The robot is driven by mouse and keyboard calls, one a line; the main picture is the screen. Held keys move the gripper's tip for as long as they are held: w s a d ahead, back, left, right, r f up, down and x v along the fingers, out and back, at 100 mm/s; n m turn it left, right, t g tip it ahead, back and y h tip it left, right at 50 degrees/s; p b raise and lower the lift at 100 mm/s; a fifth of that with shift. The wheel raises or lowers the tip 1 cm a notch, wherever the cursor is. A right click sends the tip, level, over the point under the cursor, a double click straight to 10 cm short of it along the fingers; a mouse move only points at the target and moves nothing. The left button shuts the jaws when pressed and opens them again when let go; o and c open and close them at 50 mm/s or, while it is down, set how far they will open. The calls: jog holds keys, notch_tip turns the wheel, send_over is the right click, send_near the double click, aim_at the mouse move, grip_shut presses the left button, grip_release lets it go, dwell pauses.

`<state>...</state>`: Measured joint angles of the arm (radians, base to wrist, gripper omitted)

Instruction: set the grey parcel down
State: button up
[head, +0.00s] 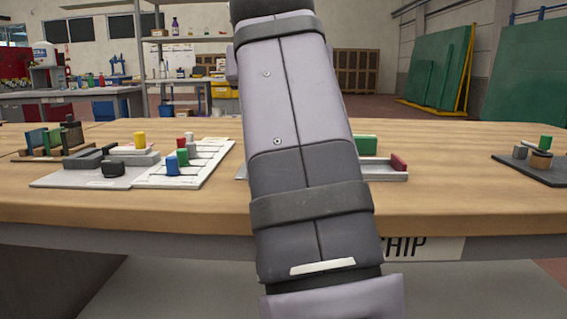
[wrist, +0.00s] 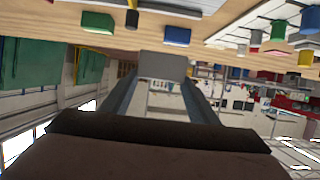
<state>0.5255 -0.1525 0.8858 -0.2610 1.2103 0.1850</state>
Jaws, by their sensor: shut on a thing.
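The grey parcel (wrist: 163,65) shows in the wrist view as a plain grey block between my two fingertips. My gripper (wrist: 162,80) is shut on it. The wrist picture is upside down, with the wooden table along its top edge. The parcel appears apart from the table, though the exact gap is hard to judge. In the head view my arm fills the middle and hides my gripper and the parcel.
In the head view the wooden table (head: 468,205) holds a white board (head: 207,172) with coloured pegs at left. A shallow tray (head: 385,176) with a red block (head: 399,162) is partly hidden behind my arm. A dark board (head: 545,172) with small pieces lies far right. Bare wood lies between them.

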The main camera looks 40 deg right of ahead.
notch_tip(320, 180, down, 6)
jog(key=b, duration=0.4)
jog(key=shift+r, duration=0.15)
jog(key=shift+f+b, duration=1.75)
jog(key=shift+f, duration=0.05)
jog(key=shift+f, duration=0.15)
jog(key=o, duration=1)
jog(key=shift+c, duration=0.2)
